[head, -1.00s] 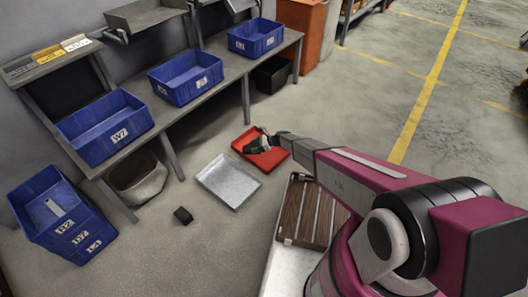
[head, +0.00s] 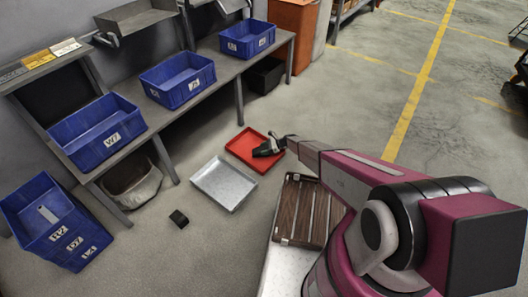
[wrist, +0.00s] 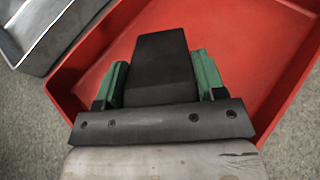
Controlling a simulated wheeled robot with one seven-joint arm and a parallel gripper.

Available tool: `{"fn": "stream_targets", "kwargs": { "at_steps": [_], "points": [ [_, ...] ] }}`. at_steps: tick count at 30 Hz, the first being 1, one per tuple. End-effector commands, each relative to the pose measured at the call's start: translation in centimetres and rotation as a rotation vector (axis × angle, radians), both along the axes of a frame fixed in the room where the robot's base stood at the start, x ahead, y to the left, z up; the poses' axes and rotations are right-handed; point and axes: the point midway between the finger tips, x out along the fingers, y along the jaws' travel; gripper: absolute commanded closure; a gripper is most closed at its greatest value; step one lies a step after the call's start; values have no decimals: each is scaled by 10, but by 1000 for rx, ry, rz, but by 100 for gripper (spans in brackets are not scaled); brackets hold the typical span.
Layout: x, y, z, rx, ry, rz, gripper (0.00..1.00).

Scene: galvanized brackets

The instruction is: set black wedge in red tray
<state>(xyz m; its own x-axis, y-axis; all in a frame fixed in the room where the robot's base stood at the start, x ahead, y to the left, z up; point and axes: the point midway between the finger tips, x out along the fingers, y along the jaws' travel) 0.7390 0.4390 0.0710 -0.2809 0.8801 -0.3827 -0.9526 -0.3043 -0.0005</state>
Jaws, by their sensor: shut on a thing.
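The black wedge (wrist: 160,65) is between the green fingers of my gripper (wrist: 160,82) in the wrist view, its tapered end pointing away from the palm. My gripper is shut on it. The red tray (wrist: 205,28) lies on the floor beneath and around the wedge in that view. In the head view, my gripper (head: 262,150) is over the right part of the red tray (head: 239,150). I cannot tell whether the wedge touches the tray floor.
A grey metal tray (head: 224,184) lies just left of the red tray. A small black block (head: 179,218) sits on the floor further left. A slatted wooden panel (head: 303,210) is near my base. Blue bins (head: 178,80) stand on the bench behind.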

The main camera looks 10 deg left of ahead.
Motion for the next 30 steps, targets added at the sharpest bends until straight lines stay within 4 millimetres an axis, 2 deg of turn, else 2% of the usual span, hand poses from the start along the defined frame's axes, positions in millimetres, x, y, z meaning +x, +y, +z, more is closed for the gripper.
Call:
{"fn": "stream_targets", "kwargs": {
  "at_steps": [1, 4, 16, 17, 19, 30],
  "points": [
    [2, 1, -9, 1, 1, 0, 75],
    [1, 0, -17, 2, 1, 0, 75],
    [0, 0, -20, 2, 1, 0, 75],
    [0, 0, -21, 0, 0, 0, 33],
    [0, 0, -21, 0, 0, 0, 11],
    [0, 0, -16, 0, 0, -1, 11]
  ]
}}
